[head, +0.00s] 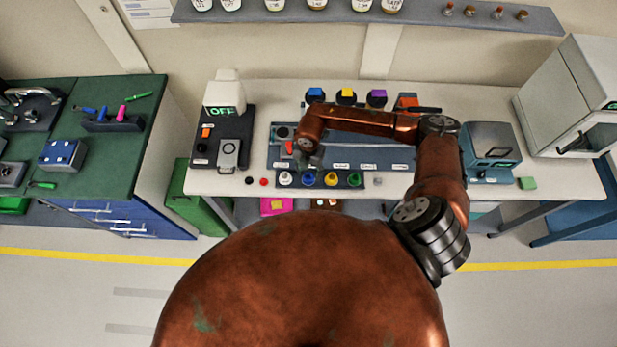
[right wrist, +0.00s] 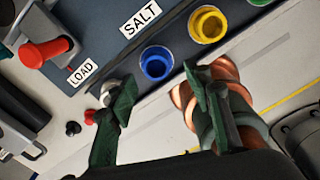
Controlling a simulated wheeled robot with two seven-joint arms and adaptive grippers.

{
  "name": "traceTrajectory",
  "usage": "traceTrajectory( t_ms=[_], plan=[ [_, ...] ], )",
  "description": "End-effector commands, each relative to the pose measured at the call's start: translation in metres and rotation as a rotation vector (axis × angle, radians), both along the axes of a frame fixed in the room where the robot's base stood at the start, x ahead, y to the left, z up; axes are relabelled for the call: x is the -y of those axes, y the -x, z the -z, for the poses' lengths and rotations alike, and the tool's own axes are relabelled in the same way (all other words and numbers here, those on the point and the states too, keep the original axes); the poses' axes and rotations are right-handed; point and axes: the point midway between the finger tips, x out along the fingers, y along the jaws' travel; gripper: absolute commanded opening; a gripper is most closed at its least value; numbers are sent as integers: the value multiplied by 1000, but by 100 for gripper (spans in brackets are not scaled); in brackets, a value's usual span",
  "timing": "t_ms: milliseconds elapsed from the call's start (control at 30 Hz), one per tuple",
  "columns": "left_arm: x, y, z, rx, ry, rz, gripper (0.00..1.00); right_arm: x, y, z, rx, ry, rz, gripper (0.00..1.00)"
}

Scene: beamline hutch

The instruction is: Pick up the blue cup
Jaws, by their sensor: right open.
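The blue cup (head: 308,179) stands upright in a row at the front edge of the blue-grey panel on the white bench. In the right wrist view the blue cup (right wrist: 156,64) shows its open top, just beyond my fingertips and roughly between them in the picture. My right gripper (right wrist: 160,80) is open and empty, with its two dark green fingers apart. In the head view my right gripper (head: 308,160) hangs just above and behind the cup row. I cannot tell its exact height over the cup. My left gripper is not in view.
A yellow cup (head: 331,179) and a green cup (head: 354,180) stand right of the blue one; a white cup (head: 285,179) stands left. A red-handled lever (right wrist: 47,52) by the LOAD label is near the gripper. A box with an OFF display (head: 224,96) stands farther left.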

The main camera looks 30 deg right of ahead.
Motion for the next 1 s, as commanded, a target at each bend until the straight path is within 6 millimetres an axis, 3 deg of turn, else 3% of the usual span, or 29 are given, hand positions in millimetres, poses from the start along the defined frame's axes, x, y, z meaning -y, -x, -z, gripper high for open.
traceTrajectory(
  t_ms=[133,300,567,1000],
  plan=[
    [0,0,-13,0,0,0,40,-2,-4,20,-5,-1,1,46],
    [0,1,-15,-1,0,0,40,-2,-4,40,-3,-3,-2,46],
    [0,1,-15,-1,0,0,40,-1,-5,43,-1,-3,-2,46],
    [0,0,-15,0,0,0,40,-1,-5,43,-1,-3,-2,16]
  ],
)
